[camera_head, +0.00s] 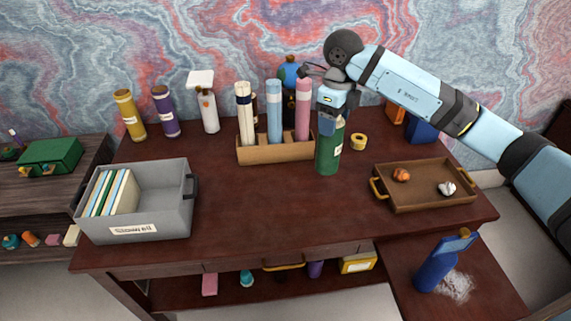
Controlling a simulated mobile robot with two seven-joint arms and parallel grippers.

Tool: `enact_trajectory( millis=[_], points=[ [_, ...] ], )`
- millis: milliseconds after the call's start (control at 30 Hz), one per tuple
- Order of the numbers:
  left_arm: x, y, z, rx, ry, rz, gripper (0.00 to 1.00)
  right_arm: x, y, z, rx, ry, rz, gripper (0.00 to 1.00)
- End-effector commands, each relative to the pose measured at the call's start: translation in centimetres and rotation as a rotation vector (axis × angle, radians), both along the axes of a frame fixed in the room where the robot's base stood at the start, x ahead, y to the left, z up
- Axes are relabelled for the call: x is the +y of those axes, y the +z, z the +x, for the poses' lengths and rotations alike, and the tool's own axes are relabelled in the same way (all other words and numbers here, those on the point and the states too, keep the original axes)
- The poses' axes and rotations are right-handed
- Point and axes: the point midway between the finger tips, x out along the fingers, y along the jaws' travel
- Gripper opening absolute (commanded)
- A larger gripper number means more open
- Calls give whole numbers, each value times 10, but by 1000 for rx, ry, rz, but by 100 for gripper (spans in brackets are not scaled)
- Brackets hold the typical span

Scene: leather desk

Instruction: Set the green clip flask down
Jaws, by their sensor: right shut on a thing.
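The green clip flask (328,153) is upright, toward the right of the middle of the dark red desk, just in front of the wooden holder's right end. My right gripper (332,112) comes in from above right and is shut on the flask's upper part, hiding its top. The flask's base looks at or very near the desk surface; I cannot tell if it touches. My left gripper is not in view.
A wooden holder (262,155) with several tubes stands left of the flask. A yellow tape roll (359,142) and a brown tray (425,203) lie to the right. A grey bin (170,223) stands at left. The desk's front middle is clear.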

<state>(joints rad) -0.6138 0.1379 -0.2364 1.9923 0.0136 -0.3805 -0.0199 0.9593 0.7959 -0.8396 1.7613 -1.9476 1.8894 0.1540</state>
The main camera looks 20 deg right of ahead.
Motion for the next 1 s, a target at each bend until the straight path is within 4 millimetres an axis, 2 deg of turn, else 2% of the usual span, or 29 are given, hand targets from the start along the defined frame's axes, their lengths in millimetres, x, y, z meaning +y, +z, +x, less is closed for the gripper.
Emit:
enact_trajectory(
  millis=[100, 300, 433, 567, 667, 1000],
  points=[
    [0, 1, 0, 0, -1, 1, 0, -12, 11, 0, -1, -326, 1, 21],
    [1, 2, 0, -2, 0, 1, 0, -28, 26, -2, -2, -798, 2, 21],
    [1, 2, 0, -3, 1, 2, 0, -34, 32, -2, -1, -987, 2, 21],
    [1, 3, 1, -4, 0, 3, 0, -37, 31, -3, 0, -1076, 1, 21],
    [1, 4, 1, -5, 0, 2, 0, -38, 16, -3, 2, -1095, -1, 21],
    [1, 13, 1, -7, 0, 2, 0, -37, -73, -4, 4, -1093, 0, 21]
  ],
)
